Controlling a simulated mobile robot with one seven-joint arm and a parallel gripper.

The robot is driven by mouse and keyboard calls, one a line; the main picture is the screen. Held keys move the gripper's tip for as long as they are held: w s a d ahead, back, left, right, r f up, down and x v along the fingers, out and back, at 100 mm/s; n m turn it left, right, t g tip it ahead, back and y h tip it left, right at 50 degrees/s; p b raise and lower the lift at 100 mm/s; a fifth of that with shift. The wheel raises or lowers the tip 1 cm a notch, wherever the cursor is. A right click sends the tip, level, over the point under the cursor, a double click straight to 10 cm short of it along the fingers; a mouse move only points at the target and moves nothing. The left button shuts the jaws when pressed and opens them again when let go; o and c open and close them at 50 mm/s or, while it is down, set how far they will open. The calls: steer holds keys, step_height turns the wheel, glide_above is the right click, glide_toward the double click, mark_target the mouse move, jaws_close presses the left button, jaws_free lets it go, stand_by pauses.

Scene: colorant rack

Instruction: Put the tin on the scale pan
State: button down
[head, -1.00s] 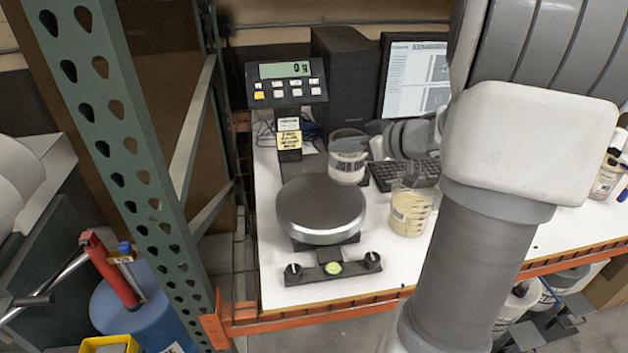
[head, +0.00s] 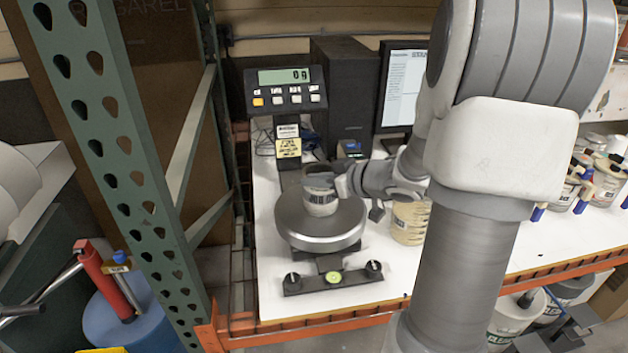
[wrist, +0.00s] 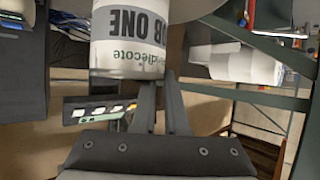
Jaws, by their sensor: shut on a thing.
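The tin (head: 321,203) is a small white can with a printed label. In the head view it is over the middle of the round grey scale pan (head: 290,222), upright. I cannot tell whether its base touches the pan; the scale display (head: 285,76) appears to read 0 g. My gripper (head: 328,176) reaches in from the right and is shut on the tin near its top. In the wrist view the tin (wrist: 130,45) appears upside down, its label partly cut off, at the tips of my gripper's fingers (wrist: 160,82).
A clear beaker of cream-coloured stuff (head: 408,225) stands right of the pan, partly behind my arm. A black computer tower (head: 345,90) and a monitor (head: 403,85) stand behind. A green perforated post (head: 115,150) rises at left. White bench top is clear at front right.

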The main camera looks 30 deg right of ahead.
steer(key=shift+f, duration=0.15)
steer(key=c, duration=0.9)
jaws_free()
steer(key=shift+c, duration=0.2)
steer(key=shift+r, duration=0.2)
steer(key=p+v, duration=0.2)
steer(key=v, duration=1)
